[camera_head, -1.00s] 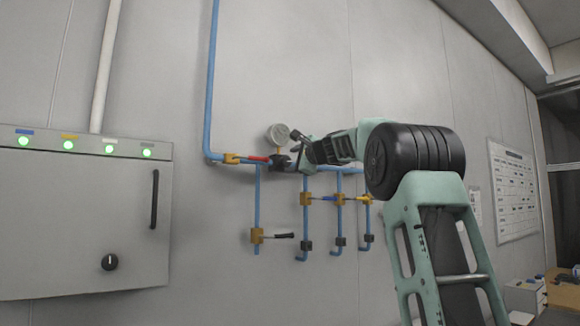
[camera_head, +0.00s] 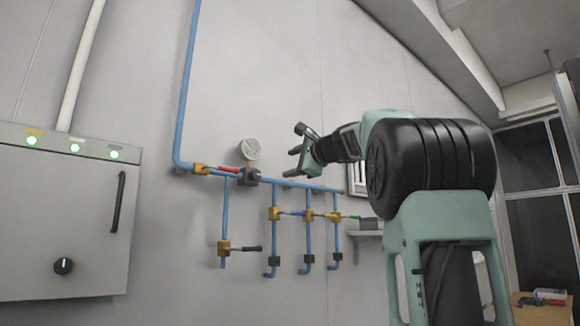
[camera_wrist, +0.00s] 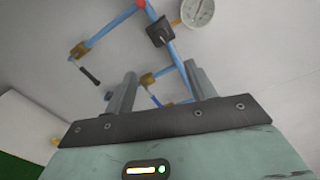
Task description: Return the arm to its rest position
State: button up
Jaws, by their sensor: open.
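My gripper (camera_head: 297,152) is raised in front of the grey wall, to the right of the pressure gauge in the head view. Its two fingers are apart with nothing between them. In the wrist view my gripper (camera_wrist: 157,88) also shows open fingers, with the blue pipes beyond. My arm bends from the black joint at the right of the head view towards the wall. The fingers appear apart from the pipes and the gauge.
Blue pipes (camera_head: 182,90) with yellow valves run along the wall. A round gauge (camera_head: 250,149) stands above a black fitting; a red handle (camera_head: 229,170) lies beside it. A grey cabinet (camera_head: 60,215) with green lights is at left. A wall shelf (camera_head: 366,233) is behind my arm.

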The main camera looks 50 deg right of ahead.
dwell(0.4)
jog(key=w+a+f+n+g+y, duration=0.2)
jog(key=w+a+f+n+y, duration=0.1)
jog(key=w+a+f, duration=0.5)
jog(key=a+f+n+g+y+b, duration=0.1)
jog(key=a+f+n+g+y, duration=0.75)
jog(key=a+f, duration=1.75)
jog(key=s+a+f+n+g+h, duration=0.3)
jog(key=s+a+f+n+g, duration=0.1)
jog(key=s+a+f+n, duration=0.9)
jog(key=s+a+f+n+g+h+b, duration=0.1)
jog(key=s+a+f+n+g+h, duration=0.1)
jog(key=s+f+n, duration=0.5)
jog(key=s+f, duration=0.3)
jog(key=s, duration=0.2)
jog(key=s+a+f+h, duration=0.1)
jog(key=s+f, duration=0.2)
jog(key=s, duration=0.2)
jog(key=shift+s+a+f+g, duration=0.15)
jog(key=shift+s+a+g, duration=0.15)
jog(key=shift+g, duration=0.05)
